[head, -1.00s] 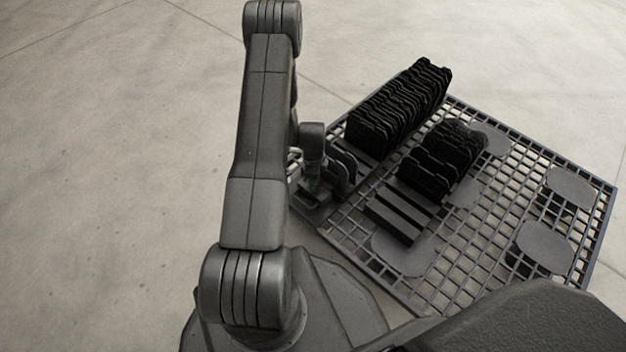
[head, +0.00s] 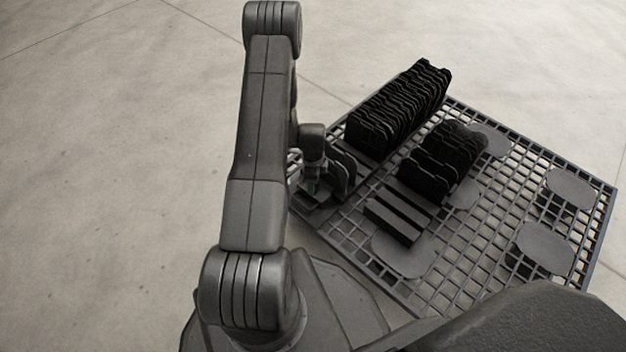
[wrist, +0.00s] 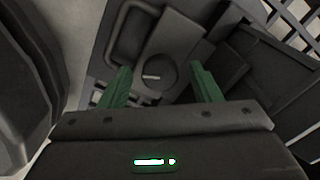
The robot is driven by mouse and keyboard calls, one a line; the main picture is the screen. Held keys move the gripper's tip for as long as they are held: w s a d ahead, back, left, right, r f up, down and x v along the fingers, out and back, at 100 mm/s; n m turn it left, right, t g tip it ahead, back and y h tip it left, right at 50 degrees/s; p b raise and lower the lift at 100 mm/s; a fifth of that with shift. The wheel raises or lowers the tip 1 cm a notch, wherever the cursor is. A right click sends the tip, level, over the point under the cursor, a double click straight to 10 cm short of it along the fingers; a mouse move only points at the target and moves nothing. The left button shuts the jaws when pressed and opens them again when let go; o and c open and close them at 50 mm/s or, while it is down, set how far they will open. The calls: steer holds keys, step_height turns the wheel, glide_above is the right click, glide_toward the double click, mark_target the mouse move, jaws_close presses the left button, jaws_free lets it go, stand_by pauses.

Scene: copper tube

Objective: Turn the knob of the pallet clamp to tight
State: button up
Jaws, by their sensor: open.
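The clamp knob (wrist: 160,81) is a round dark disc with a short white mark in the wrist view. The mark lies nearly level in the picture, on the knob's left half. It sits on the dark grey pallet clamp (wrist: 183,35). My gripper (wrist: 161,67) is open, with one green finger on the left of the knob and one on the right. Gaps show between the fingers and the knob. In the head view my gripper (head: 313,187) is small and dark at the pallet's left corner, and the knob cannot be made out there.
The grid pallet (head: 470,262) stands on a pale concrete floor. It carries a long row of black plates (head: 398,108), a shorter row (head: 440,162) and flat dark bars (head: 398,217). The floor left of my arm is clear.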

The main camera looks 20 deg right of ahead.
step_height(320, 180, up, 14)
steer(key=p, duration=0.4)
steer(key=shift+f, duration=0.1)
